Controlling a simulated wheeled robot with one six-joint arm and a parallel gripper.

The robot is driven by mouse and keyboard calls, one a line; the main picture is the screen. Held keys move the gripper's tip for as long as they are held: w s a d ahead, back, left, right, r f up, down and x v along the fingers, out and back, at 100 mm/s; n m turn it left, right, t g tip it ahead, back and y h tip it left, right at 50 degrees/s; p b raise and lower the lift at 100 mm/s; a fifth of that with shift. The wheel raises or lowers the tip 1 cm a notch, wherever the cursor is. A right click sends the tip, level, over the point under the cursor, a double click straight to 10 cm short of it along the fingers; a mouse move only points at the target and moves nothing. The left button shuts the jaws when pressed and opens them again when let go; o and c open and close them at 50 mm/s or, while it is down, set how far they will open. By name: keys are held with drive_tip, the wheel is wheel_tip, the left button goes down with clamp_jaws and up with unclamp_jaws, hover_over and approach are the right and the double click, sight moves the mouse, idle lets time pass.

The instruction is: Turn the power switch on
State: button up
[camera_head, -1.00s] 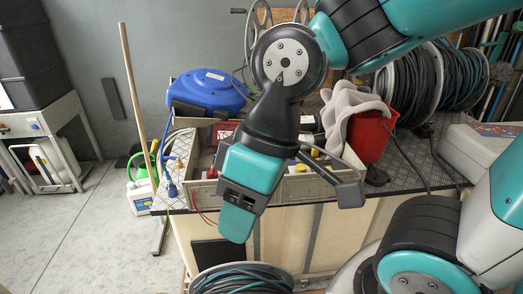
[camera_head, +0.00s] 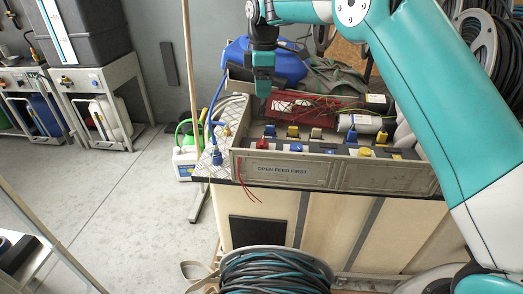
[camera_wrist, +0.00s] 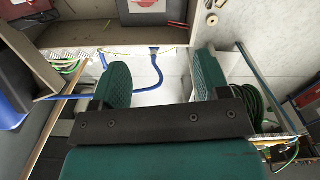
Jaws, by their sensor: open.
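My gripper (camera_head: 263,88) is above the left part of the grey box near the blue hose reel in the head view, with nothing in it. In the wrist view my gripper (camera_wrist: 160,80) has its two green fingers apart, with a blue plug and cable beyond the gap. The grey box (camera_head: 285,172) has a front labelled "OPEN FEED FIRST". Inside are a row of red, blue and yellow connectors (camera_head: 292,133) and a red part (camera_head: 300,105) with thin wires. I cannot tell which part is the power switch.
The blue reel (camera_head: 290,62) stands behind the box. A blue plug (camera_head: 217,157) and cable are at the bench's left end. A wooden pole (camera_head: 190,60) stands left of the bench. A coiled hose reel (camera_head: 275,275) is in front. Open floor (camera_head: 120,215) lies to the left.

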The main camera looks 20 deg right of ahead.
sight(262, 140)
drive_tip(key=shift+n, duration=0.4)
drive_tip(key=w+f, duration=0.1)
drive_tip(key=f, duration=0.6)
drive_tip(key=w+f, duration=0.1)
drive_tip(key=f, duration=0.6)
drive_tip(key=w+f+b, duration=0.1)
drive_tip(key=f, duration=0.6)
drive_tip(key=shift+d, duration=0.4)
drive_tip(key=shift+c, duration=0.5)
drive_tip(key=shift+r, duration=0.1)
drive_tip(key=c, duration=0.6)
